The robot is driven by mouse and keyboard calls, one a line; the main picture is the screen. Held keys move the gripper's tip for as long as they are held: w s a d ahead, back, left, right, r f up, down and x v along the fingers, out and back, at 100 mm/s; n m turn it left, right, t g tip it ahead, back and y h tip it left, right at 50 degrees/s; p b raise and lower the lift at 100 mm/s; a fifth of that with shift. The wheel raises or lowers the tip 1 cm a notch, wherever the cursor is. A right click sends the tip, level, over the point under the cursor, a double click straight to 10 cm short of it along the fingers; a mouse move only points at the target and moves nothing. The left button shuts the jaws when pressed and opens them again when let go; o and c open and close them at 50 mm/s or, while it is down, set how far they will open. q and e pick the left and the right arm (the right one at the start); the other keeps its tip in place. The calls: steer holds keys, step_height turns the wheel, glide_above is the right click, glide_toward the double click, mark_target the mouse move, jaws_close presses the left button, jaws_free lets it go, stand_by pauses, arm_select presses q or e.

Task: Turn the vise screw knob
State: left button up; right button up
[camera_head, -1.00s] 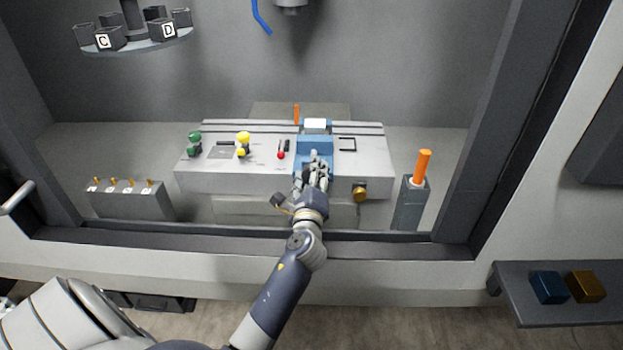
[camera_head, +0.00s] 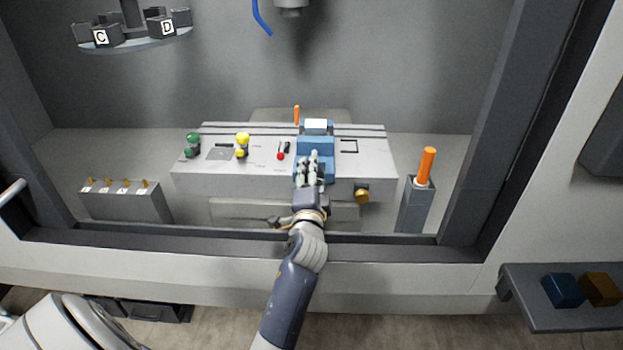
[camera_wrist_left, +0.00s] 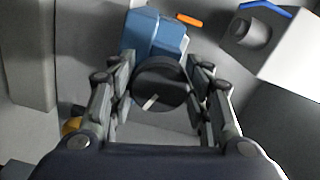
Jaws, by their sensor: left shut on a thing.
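The blue vise (camera_head: 316,146) sits on the grey workbench block inside the booth, with a white piece (camera_head: 316,126) at its far end. In the left wrist view the vise (camera_wrist_left: 158,36) is at the top, and its round black screw knob (camera_wrist_left: 166,92) with a pale pointer mark faces the camera. My left gripper (camera_head: 313,168) is at the vise's front end. In the wrist view its fingers are closed on the knob from both sides. The knob is hidden behind the gripper in the head view. My right gripper is not in view.
An orange rod (camera_head: 427,166) stands further right. The booth sill (camera_head: 150,246) runs beneath my arm.

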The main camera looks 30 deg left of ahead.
arm_select(q)
steer(key=shift+f+n, duration=0.15)
steer(key=shift+n, duration=0.55)
steer(key=o, duration=1.1)
